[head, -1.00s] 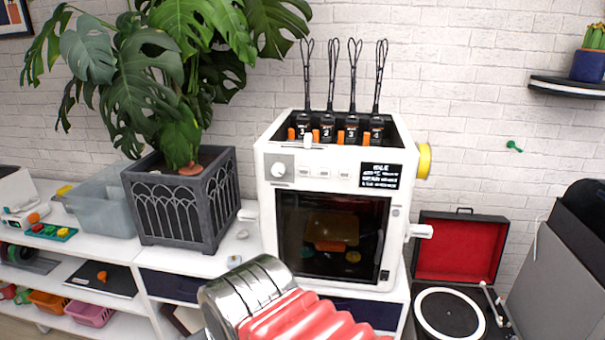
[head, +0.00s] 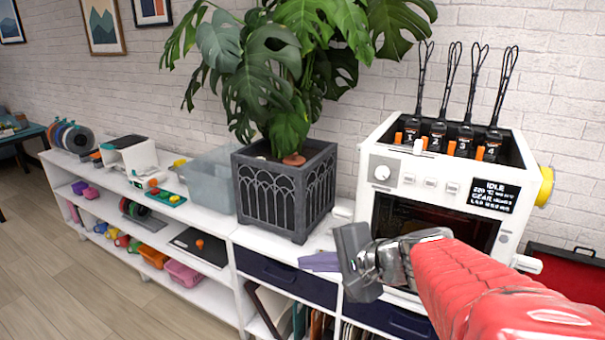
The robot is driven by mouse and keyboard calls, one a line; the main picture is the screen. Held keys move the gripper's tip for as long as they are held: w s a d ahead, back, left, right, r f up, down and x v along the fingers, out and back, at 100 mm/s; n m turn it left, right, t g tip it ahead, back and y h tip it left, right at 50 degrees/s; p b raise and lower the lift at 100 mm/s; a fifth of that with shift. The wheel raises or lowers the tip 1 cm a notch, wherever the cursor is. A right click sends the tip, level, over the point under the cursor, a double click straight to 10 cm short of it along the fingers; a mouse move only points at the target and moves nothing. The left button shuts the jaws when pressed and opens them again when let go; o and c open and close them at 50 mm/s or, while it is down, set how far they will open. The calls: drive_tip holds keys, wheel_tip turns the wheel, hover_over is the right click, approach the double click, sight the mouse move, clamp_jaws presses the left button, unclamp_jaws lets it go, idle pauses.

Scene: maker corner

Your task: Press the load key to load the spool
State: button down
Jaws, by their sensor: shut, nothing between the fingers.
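The white machine (head: 365,215) stands on the shelf unit at the right. Its front panel has a round knob (head: 382,172), a row of small keys (head: 430,182) and a dark display (head: 494,196) reading IDLE. I cannot read which one is the load key. Several numbered black feed units (head: 437,138) with orange levers sit in its open top; one lever is white. A yellow spool (head: 546,187) sits on its right side. My gripper (head: 352,262) is shut and empty, in front of the machine's lower left and below the keys. My arm hides part of the machine's lower front.
A large plant in a dark planter (head: 285,195) stands left of the machine. A translucent bin (head: 212,182) and a green tray (head: 166,196) are farther left on the white shelf unit. A purple object (head: 320,262) lies beside my gripper. A red-lined case (head: 568,268) is at right.

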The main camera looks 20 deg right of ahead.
sight(409, 179)
drive_tip(key=d+r+m+t+h, duration=0.3)
drive_tip(key=d+r+m, duration=0.1)
drive_tip(key=d, duration=0.6)
drive_tip(key=s+d+r+m+t+h, duration=0.1)
drive_tip(key=d+r+m+t+h, duration=0.2)
drive_tip(key=d+m, duration=0.4)
drive_tip(key=d+r+h, duration=0.1)
drive_tip(key=d, duration=0.2)
drive_tip(key=shift+s+d+r+m+t, duration=0.15)
drive_tip(key=shift+s+r+m+t, duration=0.1)
drive_tip(key=shift+r+m+t, duration=0.1)
drive_tip(key=shift+w, duration=0.1)
drive_tip(key=w+d, duration=0.1)
drive_tip(key=d, duration=0.1)
drive_tip(key=w+d, duration=0.4)
drive_tip(key=d, duration=0.1)
drive_tip(key=shift+w, duration=0.15)
idle(0.9)
drive_tip(key=shift+w+d, duration=0.25)
drive_tip(key=shift+w, duration=0.05)
